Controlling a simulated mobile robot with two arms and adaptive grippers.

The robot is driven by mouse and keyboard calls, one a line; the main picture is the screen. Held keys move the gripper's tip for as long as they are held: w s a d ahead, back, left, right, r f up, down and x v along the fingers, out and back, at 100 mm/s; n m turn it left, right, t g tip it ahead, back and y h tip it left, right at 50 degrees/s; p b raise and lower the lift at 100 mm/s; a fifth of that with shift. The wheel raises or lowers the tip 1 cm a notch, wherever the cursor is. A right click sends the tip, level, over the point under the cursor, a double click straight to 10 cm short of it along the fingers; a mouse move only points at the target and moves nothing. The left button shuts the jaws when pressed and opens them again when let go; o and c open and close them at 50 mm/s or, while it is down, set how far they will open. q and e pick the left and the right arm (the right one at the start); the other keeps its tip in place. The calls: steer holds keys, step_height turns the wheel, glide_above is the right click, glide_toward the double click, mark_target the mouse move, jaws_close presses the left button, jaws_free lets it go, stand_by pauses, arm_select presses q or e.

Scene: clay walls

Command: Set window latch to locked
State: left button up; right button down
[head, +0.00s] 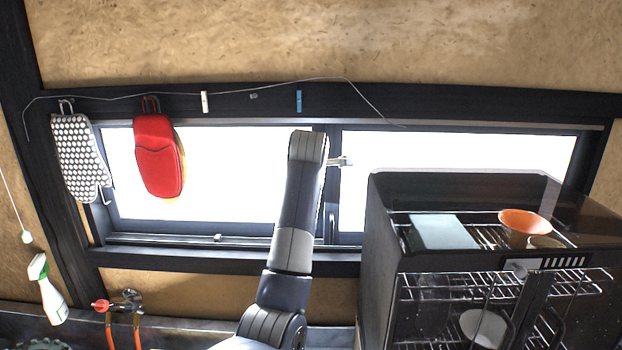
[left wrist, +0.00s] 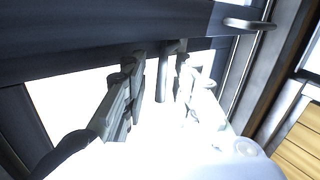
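The sliding window (head: 460,165) has two bright panes and a dark upright frame bar where they meet. My left arm reaches up in front of this bar, and its gripper (head: 344,161) is beside it. In the left wrist view my left gripper (left wrist: 158,85) has its fingers apart. A narrow dark bar, seemingly the latch lever (left wrist: 163,78), stands out from the frame between the fingers. Contact with either finger cannot be made out. In the head view the arm seems to hide the latch. A pull handle (head: 332,228) sits lower on the bar. My right gripper is out of view.
A black rack cabinet (head: 380,250) with bowls and a board stands at the right, close to my arm. A dotted mitt (head: 80,155) and a red mitt (head: 157,155) hang at the left. A spray bottle (head: 47,290) stands at lower left.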

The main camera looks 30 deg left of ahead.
arm_select(q)
steer(key=v, duration=1.2)
stand_by(0.3)
